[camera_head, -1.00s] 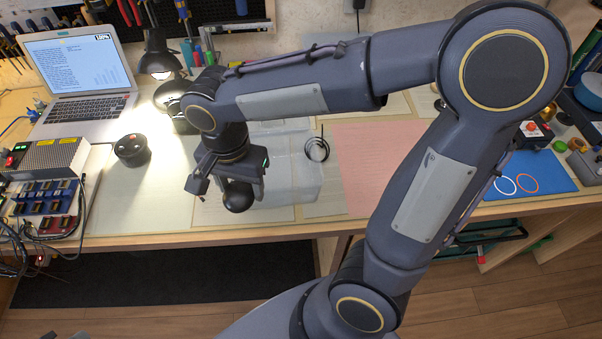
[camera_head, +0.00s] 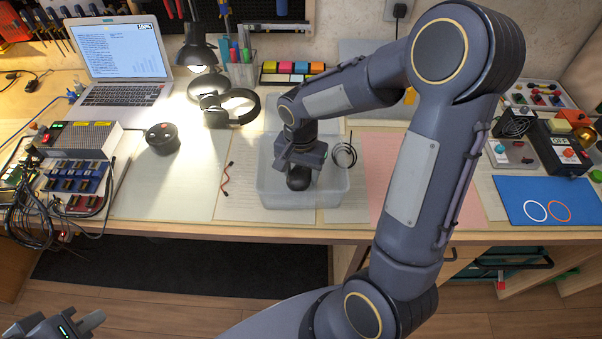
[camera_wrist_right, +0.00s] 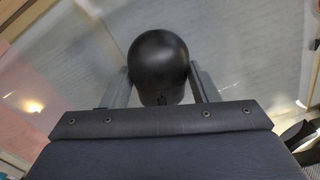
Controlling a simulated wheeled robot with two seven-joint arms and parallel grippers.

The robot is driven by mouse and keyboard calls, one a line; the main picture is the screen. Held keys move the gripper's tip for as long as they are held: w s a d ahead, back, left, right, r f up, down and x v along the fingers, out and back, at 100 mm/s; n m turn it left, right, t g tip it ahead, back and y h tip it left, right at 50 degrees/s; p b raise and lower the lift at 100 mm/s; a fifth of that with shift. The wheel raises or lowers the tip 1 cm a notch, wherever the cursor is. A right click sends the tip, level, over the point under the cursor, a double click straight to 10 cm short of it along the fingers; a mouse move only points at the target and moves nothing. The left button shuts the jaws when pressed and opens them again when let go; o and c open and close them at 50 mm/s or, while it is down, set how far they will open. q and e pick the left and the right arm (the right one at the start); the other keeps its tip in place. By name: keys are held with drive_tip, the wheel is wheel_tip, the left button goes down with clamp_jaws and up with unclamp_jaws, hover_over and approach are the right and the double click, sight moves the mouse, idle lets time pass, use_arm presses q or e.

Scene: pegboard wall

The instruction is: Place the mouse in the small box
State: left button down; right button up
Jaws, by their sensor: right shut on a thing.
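The black mouse (camera_head: 299,180) is between the fingers of my right gripper (camera_head: 300,168), which is shut on it. In the right wrist view the mouse (camera_wrist_right: 158,65) shows as a rounded black shape between the two fingers (camera_wrist_right: 160,88). The small box (camera_head: 335,205) is translucent and stands near the table's front edge. The mouse and gripper are over the box's opening in the head view; I cannot tell how deep the mouse is or whether it touches the floor. My left gripper (camera_head: 75,325) is at the bottom left corner, partly cut off, away from the table.
A black round device (camera_head: 162,139) and a red-tipped cable (camera_head: 227,180) lie to the left. The blue mat (camera_head: 550,200) is far right.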

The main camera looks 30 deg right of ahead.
sight(301, 171)
drive_tip(key=shift+f, duration=0.45)
drive_tip(key=shift+f, duration=0.1)
drive_tip(key=o, duration=1)
drive_tip(key=shift+r, duration=0.25)
wheel_tip(301, 171, up, 11)
drive_tip(key=p, duration=0.2)
drive_tip(key=s+a+r+n+t+y, duration=0.1)
drive_tip(key=s+n+t, duration=0.1)
drive_tip(key=s, duration=0.3)
drive_tip(key=s+a+r+n+t+y, duration=0.1)
drive_tip(key=s+n, duration=0.2)
drive_tip(key=s, duration=0.3)
drive_tip(key=s+a+r+n+t+y, duration=0.1)
drive_tip(key=s+a+n+t, duration=0.1)
drive_tip(key=s, duration=0.4)
drive_tip(key=shift+r+n+t+y, duration=0.3)
drive_tip(key=shift+r+n+y, duration=0.1)
drive_tip(key=shift+n, duration=0.4)
